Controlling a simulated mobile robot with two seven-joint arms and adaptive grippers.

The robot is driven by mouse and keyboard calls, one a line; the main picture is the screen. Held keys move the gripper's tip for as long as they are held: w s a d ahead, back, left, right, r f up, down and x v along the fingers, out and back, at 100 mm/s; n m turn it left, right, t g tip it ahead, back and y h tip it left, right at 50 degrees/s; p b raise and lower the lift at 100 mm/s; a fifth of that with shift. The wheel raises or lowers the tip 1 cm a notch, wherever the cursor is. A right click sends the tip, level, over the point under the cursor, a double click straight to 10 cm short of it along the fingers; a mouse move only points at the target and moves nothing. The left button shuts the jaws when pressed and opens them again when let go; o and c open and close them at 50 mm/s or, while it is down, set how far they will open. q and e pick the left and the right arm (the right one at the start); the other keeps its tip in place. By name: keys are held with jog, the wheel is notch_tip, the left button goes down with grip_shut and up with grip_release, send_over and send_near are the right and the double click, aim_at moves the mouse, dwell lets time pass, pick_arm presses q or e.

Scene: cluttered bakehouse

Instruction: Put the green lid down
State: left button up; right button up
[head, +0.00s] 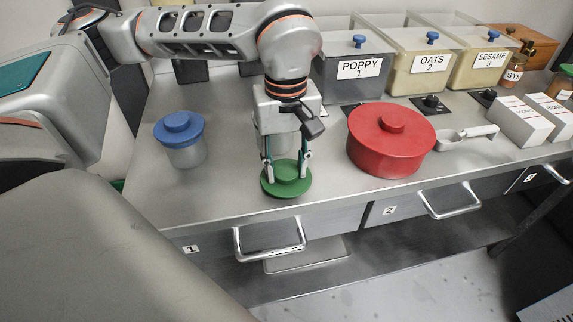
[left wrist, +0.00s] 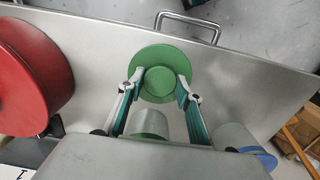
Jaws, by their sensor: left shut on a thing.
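The green lid (head: 287,188) is a round disc with a raised round knob. It is at the front part of the steel counter (head: 225,198), left of the red pot. My left gripper (head: 286,172) points down with its two fingers on either side of the lid's knob, shut on it. In the left wrist view the lid (left wrist: 160,55) lies flat between the fingertips (left wrist: 160,85). I cannot tell whether its underside touches the counter. A pale jar (left wrist: 150,122) stands just behind the lid, mostly hidden by the gripper in the head view. My right gripper is out of view.
A blue-lidded jar (head: 185,150) stands to the left and a red lidded pot (head: 391,142) close on the right. Labelled bins, including POPPY (head: 350,85), line the back. A white scoop (head: 467,137) and boxes (head: 520,122) lie further right. Counter between blue-lidded jar and lid is clear.

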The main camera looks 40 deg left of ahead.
aim_at(286, 171)
pick_arm(q)
jog(key=shift+f, duration=0.15)
jog(key=o, duration=0.9)
jog(key=shift+w+r, duration=0.1)
jog(key=shift+r, duration=0.4)
notch_tip(286, 171, up, 11)
jog(key=shift+r+p, duration=0.15)
jog(key=shift+p, duration=0.95)
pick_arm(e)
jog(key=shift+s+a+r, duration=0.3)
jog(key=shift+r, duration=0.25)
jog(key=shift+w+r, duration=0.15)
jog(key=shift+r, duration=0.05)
